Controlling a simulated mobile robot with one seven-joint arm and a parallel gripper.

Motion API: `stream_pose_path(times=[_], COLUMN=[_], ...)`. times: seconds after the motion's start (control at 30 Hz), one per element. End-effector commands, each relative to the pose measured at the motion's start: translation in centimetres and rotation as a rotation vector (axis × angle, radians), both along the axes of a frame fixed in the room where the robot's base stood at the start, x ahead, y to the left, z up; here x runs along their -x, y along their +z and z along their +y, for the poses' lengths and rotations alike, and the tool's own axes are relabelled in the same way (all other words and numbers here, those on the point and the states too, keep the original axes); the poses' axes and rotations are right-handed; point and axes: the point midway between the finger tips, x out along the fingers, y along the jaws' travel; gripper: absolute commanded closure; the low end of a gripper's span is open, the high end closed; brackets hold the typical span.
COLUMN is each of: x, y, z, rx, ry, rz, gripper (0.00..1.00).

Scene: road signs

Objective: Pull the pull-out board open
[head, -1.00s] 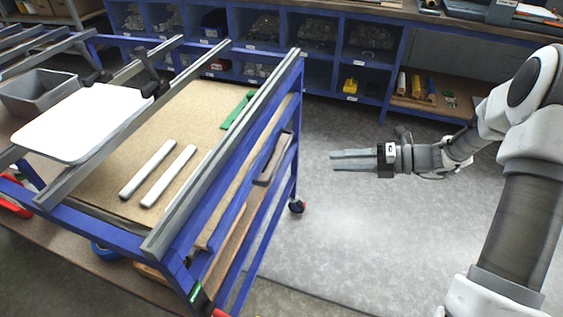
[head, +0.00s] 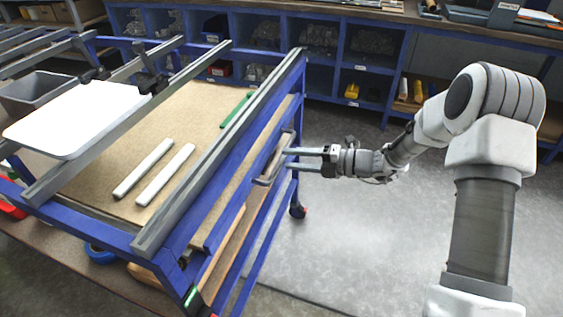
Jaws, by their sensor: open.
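A grey bow handle (head: 268,171) sticks out on that side. My gripper (head: 287,158) is open, and its two grey fingers point left at the handle. The fingertips overlap the handle in the picture. I cannot tell whether they touch it or how far the handle sits between them. How far the board is pulled out is hard to tell.
The table (head: 170,231) carries grey rails, a white sign blank (head: 75,120), two white bars (head: 165,175), and a green strip (head: 236,109). Blue shelving (head: 345,75) with bins stands behind. The grey floor (head: 350,240) right of the table is clear.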

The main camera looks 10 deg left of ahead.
Motion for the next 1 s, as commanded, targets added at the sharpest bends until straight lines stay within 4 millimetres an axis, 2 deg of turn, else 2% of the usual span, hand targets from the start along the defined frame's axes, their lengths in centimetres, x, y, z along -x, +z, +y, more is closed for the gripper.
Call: stream_pose_path(times=[0.1,0.23,0.6,0.87,1.0], x=[-0.2,-0.4,-0.5,-0.5,-0.5], y=[-0.5,-0.7,-0.7,-0.7,-0.7], z=[1.9,3.0,3.5,3.5,3.5], rx=[-0.001,0.000,0.000,0.000,0.000], ry=[0.003,0.001,0.000,0.000,0.000], rz=[-0.001,0.000,0.000,0.000,0.000], gripper=[0.53,0.53,0.53,1.00,1.00])
